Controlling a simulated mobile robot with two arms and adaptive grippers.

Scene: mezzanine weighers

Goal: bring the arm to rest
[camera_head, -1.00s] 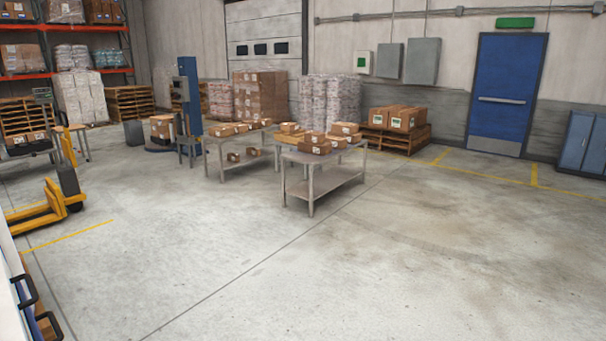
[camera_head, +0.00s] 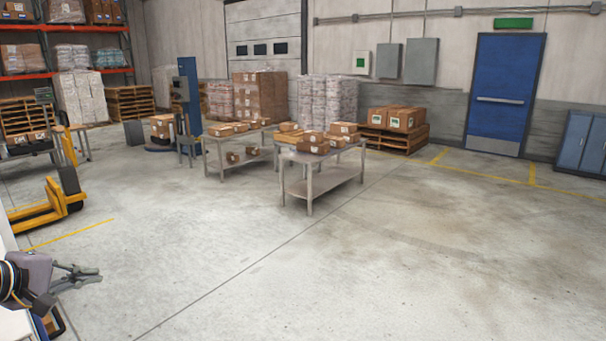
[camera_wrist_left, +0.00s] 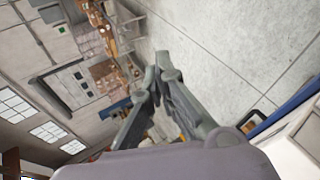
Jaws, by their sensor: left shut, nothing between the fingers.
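My left gripper (camera_head: 92,274) is at the lower left of the head view, in the air over the floor near the left edge. Its fingers are shut with nothing between them. In the left wrist view the fingers (camera_wrist_left: 165,78) come together at the centre, also empty. My right gripper is in neither view.
Steel tables (camera_head: 320,184) with several cartons stand mid-room. A yellow pallet truck (camera_head: 45,212) is at the left. A blue door (camera_head: 506,90) and a blue cabinet (camera_head: 583,142) are at the right. The floor (camera_head: 380,270) in front is clear.

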